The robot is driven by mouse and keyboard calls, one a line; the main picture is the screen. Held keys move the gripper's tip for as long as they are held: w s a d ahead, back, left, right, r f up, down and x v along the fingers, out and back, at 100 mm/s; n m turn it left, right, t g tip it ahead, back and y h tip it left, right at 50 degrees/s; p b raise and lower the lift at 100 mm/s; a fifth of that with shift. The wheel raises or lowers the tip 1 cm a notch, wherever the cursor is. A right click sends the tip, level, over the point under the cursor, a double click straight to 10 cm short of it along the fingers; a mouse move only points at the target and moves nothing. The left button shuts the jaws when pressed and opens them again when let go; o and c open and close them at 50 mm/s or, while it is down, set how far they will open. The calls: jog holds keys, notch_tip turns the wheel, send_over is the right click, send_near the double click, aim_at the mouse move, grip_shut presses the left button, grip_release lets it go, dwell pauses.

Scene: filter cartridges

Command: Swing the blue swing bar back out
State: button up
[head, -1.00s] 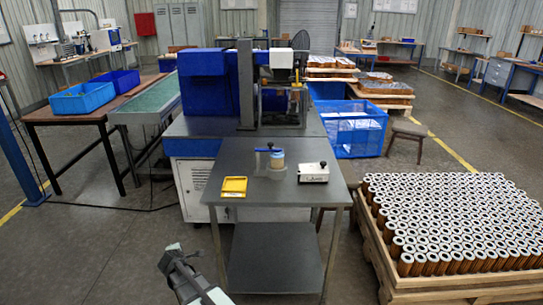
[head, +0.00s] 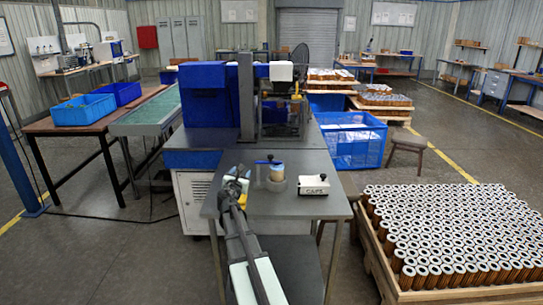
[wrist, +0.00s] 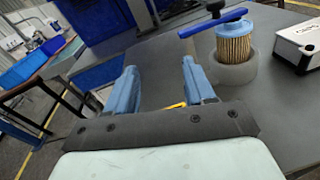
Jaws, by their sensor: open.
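The blue swing bar (wrist: 212,24) lies level across the upper part of a filter cartridge (wrist: 235,42) in the wrist view, with a dark knob on it. In the head view the bar (head: 268,161) is small, just left of and above the cartridge (head: 277,171). The cartridge has tan pleats and a pale blue top, and stands upright in a round grey holder (wrist: 233,73). My gripper (wrist: 159,68) is open and empty, apart from the bar. In the head view my gripper (head: 237,174) is left of the bar, over the table's left part.
A white box (head: 313,186) stands right of the holder on the grey table (head: 290,208). A yellow tray is mostly hidden by my gripper; a sliver (wrist: 176,105) shows between the fingers. A blue and grey machine (head: 215,95) stands behind the table.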

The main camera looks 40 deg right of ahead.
jog(key=g+h, duration=0.2)
send_near(270, 157)
jog(key=a, duration=0.1)
jog(key=x, duration=1.3)
jog(key=shift+d, duration=0.4)
grip_shut()
